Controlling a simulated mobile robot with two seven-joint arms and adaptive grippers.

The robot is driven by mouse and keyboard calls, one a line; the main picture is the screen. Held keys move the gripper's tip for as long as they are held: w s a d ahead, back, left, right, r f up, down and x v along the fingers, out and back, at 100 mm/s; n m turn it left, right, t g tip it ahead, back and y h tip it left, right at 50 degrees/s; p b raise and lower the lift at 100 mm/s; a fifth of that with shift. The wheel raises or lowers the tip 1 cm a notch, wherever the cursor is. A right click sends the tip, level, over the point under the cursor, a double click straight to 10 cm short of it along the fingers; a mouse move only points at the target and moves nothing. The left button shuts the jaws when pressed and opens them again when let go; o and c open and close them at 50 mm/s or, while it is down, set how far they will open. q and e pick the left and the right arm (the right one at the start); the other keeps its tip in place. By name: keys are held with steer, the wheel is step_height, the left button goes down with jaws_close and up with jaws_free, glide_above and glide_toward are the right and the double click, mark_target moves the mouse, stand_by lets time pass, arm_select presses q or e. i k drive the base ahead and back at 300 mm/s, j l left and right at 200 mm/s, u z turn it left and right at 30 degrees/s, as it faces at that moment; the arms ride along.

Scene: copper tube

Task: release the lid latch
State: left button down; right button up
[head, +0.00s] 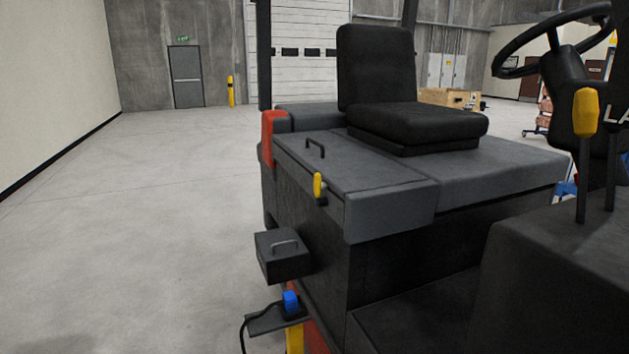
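A dark grey lid (365,178) lies closed on top of the vehicle's body, beside the seat. A black bar handle (316,148) stands on the lid. A yellow latch lever (318,186) sits upright at the lid's front left edge, with a small dark mount below it. Neither of my grippers shows in the head view, so nothing is seen touching the latch or the lid.
A black seat (410,95), a steering wheel (548,40) and a yellow-knobbed lever (585,115) stand to the right. A black box with a handle (283,256) and a blue connector (291,301) stick out below the lid. Open floor (130,220) lies left.

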mark_target(317, 178)
steer(key=i+j+z, duration=0.15)
steer(key=i+j, duration=0.25)
steer(key=i+j+z, duration=0.2)
steer(key=i+j, duration=0.2)
steer(key=j, duration=0.15)
